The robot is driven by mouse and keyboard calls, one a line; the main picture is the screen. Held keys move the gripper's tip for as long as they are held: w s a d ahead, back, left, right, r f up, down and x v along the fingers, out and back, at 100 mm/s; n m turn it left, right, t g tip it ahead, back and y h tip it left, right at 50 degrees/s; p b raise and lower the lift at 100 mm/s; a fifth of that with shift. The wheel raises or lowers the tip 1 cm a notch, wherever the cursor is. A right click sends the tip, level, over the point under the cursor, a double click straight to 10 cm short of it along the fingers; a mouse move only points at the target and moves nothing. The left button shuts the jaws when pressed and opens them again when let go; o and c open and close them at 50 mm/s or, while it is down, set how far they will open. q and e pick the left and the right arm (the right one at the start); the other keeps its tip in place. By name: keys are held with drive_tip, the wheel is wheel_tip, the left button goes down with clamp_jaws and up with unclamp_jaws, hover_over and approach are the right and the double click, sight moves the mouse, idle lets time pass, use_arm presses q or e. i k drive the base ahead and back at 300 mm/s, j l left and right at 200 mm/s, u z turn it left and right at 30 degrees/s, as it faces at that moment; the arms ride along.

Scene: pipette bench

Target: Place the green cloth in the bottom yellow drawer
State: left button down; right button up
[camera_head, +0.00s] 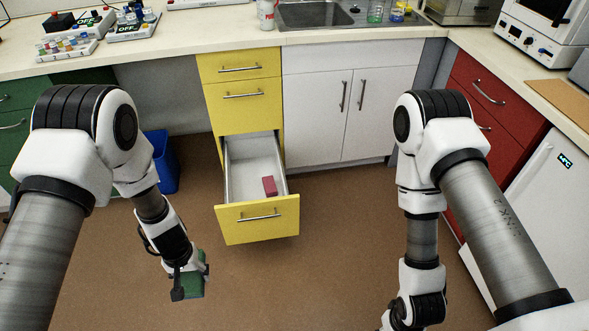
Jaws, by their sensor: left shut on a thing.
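The bottom yellow drawer (257,219) is pulled open in the middle of the head view. A small dark red block (269,186) lies inside it, towards the right front; the rest of the drawer floor I see is bare. My left gripper (188,274) is shut on the green cloth (192,286), which hangs above the brown floor, left of and nearer to me than the drawer front. The gripper's fingers hide part of the cloth. My right arm reaches down at the right, and its gripper is cut off by the bottom edge of the picture.
Two upper yellow drawers (254,104) are closed above the open one. A blue bin (161,162) stands left of the yellow cabinet, partly behind my left arm. White cupboard doors (322,120) and red drawers (497,110) are closed. The brown floor (310,270) before the drawer is clear.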

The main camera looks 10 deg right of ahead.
sight(255, 181)
drive_tip(key=i+j+z, duration=1.2)
drive_tip(key=j, duration=0.2)
drive_tip(key=i+j, duration=0.35)
drive_tip(key=k+j, duration=0.05)
drive_tip(key=j, duration=0.1)
